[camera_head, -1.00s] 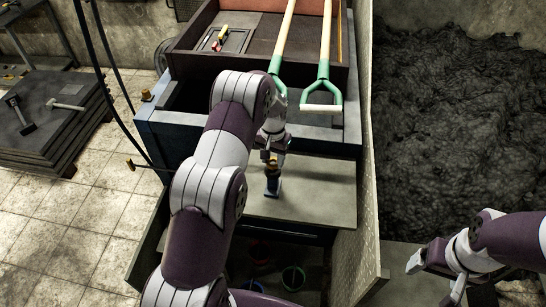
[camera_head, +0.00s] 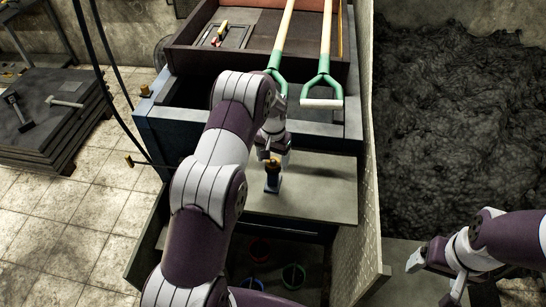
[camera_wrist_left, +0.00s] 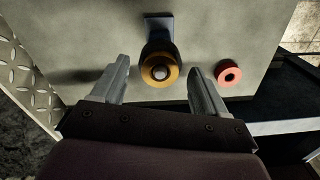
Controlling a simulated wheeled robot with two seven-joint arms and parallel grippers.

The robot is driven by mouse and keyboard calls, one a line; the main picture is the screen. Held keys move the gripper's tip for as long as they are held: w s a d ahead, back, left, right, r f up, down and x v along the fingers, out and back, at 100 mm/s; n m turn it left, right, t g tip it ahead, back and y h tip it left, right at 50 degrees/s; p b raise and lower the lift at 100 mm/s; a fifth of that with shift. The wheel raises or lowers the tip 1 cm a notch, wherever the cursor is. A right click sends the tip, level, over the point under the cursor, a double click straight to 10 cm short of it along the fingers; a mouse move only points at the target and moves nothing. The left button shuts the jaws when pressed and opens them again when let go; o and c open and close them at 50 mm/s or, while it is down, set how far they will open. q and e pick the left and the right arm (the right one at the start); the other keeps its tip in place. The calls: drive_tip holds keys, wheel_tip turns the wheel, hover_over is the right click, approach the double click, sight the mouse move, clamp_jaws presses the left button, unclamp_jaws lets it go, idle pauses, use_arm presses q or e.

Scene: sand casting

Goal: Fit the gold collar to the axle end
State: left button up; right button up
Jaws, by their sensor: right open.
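A dark post (camera_head: 273,183) stands on the grey bench top (camera_head: 318,190). The gold collar (camera_wrist_left: 160,70) shows in the left wrist view as a ring around the grey round axle end (camera_wrist_left: 161,73). In the head view the collar (camera_head: 272,163) is at the top of the post. I cannot tell how far down it sits. My left gripper (camera_wrist_left: 158,68) is open, with a finger on either side of the collar and gaps between. In the head view this gripper (camera_head: 273,152) is just above the post. My right gripper (camera_head: 432,279) is open and empty at the lower right.
A red ring (camera_wrist_left: 229,74) lies on the bench top beside the post. Two green-handled shovels (camera_head: 324,90) lean over the bin behind. Several coloured buckets (camera_head: 293,276) stand below the bench. A dark sand heap (camera_head: 460,130) is at the right.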

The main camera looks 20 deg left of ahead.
use_arm(q)
wheel_tip(320, 180, up, 6)
drive_tip(key=b, duration=0.2)
drive_tip(key=shift+w+r+b, duration=0.1)
drive_tip(key=shift+r+b, duration=0.15)
drive_tip(key=shift+b, duration=0.1)
wheel_tip(320, 180, up, 6)
drive_tip(key=p, duration=0.3)
drive_tip(key=shift+r, duration=0.15)
